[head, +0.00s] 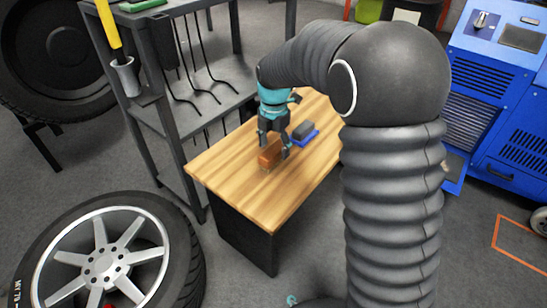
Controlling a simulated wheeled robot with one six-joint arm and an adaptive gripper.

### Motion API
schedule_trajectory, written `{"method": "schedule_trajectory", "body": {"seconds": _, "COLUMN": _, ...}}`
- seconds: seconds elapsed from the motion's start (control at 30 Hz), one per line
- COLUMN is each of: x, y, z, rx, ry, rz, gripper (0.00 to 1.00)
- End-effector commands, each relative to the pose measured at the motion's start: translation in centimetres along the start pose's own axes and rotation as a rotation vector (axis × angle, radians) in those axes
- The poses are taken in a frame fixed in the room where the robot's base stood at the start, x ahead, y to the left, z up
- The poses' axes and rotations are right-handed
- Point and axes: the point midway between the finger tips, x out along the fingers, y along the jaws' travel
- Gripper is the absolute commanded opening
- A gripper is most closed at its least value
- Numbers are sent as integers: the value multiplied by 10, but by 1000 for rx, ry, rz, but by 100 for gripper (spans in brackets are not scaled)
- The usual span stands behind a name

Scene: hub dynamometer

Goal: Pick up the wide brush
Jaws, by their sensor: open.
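An orange-brown block-like object (268,156), which may be the wide brush, lies on the wooden table (235,185). I cannot make out bristles on it. My gripper (274,149) points down at it and is open, with its fingers on either side of the object's near part. Whether the fingers touch it I cannot tell. The gripper hides part of the object. A dark grey block (304,129) sits on a blue base (307,139) just to the right of my gripper.
A grey metal shelf (165,122) with hanging black hooks stands behind the table at the left. A wheel with a tyre (105,262) lies at the lower left. A blue machine cabinet (510,100) stands at the right. The table's front part is clear.

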Motion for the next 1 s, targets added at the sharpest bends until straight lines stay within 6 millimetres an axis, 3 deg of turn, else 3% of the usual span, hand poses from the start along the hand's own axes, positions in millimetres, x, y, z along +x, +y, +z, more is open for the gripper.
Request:
{"method": "schedule_trajectory", "body": {"seconds": 0.1, "x": 15, "y": 0, "z": 0, "rx": 0, "ry": 0, "rz": 0, "gripper": 71}}
{"method": "schedule_trajectory", "body": {"seconds": 0.37, "x": 16, "y": 0, "z": 0, "rx": 0, "ry": -1, "rz": 1, "gripper": 68}}
{"method": "schedule_trajectory", "body": {"seconds": 0.6, "x": 16, "y": 0, "z": 0, "rx": 0, "ry": -1, "rz": 1, "gripper": 8}}
{"method": "schedule_trajectory", "body": {"seconds": 0.63, "x": 16, "y": 0, "z": 0, "rx": 0, "ry": -1, "rz": 1, "gripper": 5}}
{"method": "schedule_trajectory", "body": {"seconds": 1.0, "x": 12, "y": 0, "z": 0, "rx": 0, "ry": -1, "rz": 2, "gripper": 4}}
